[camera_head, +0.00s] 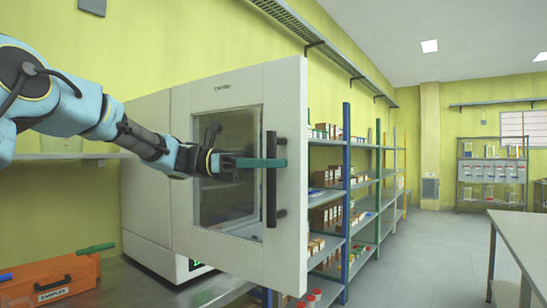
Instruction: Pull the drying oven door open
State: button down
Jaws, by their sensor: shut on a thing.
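The white drying oven (145,175) stands on a grey bench at the left of centre. Its door (230,90) has a dark window (228,190) and stands swung out from the oven body, with its free edge at the right. A black vertical handle (271,200) is mounted near that edge. My gripper (268,163) reaches across the window from the left, and its teal fingers are shut on the upper part of the handle. My wrist hides part of the window. The door hides most of the oven's front opening.
An orange box (50,283) labelled "SAMPLES" sits on the bench at lower left. Shelving with boxes and bottles (345,200) stands right behind the door's free edge. A grey table (520,235) is at the right. The floor (425,255) between is clear.

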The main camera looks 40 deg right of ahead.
jog(key=shift+a, duration=0.15)
jog(key=c, duration=0.7)
grip_release()
jog(key=b+v, duration=0.2)
jog(key=v, duration=0.8)
jog(key=shift+w+a, duration=0.2)
jog(key=shift+w, duration=0.15)
